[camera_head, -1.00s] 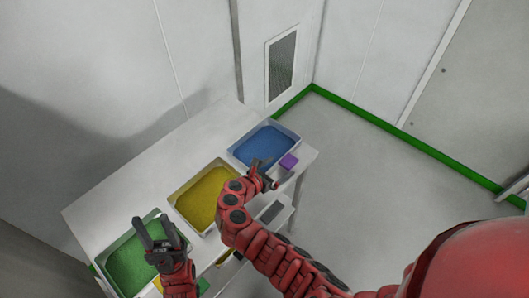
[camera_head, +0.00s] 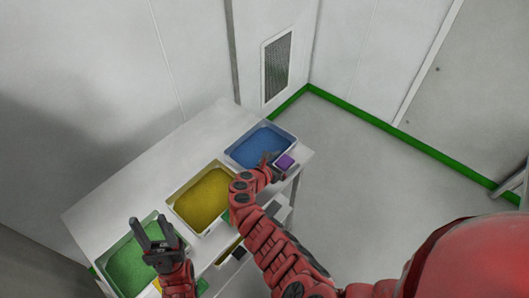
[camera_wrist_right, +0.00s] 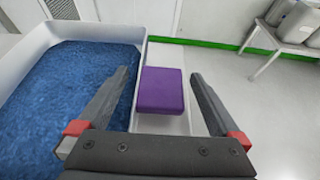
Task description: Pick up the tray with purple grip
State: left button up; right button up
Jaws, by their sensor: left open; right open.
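The tray with the purple grip (camera_head: 286,162) stands at the far right end of the table and holds blue material (camera_head: 258,143). In the right wrist view the purple grip (camera_wrist_right: 161,90) sticks out from the tray's white wall (camera_wrist_right: 140,75). My right gripper (camera_wrist_right: 165,80) is open, with one finger on each side of the purple grip; I cannot tell whether they touch it. In the head view my right gripper (camera_head: 276,162) is at the grip, partly hidden by its arm. My left gripper (camera_head: 153,236) is open above the tray with green material (camera_head: 125,270).
A tray with yellow material (camera_head: 203,198) stands between the blue and green ones on the white table (camera_head: 110,205). A wall lies behind the table. Open floor (camera_head: 370,180) lies to the right. A side table with containers (camera_wrist_right: 285,40) shows in the right wrist view.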

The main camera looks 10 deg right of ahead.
jog(key=shift+c, duration=0.3)
grip_shut()
jog(key=shift+r, duration=0.15)
jog(key=shift+w+r, duration=0.1)
jog(key=shift+r, duration=0.4)
notch_tip(320, 180, up, 9)
dwell(0.4)
jog(key=shift+f, duration=0.1)
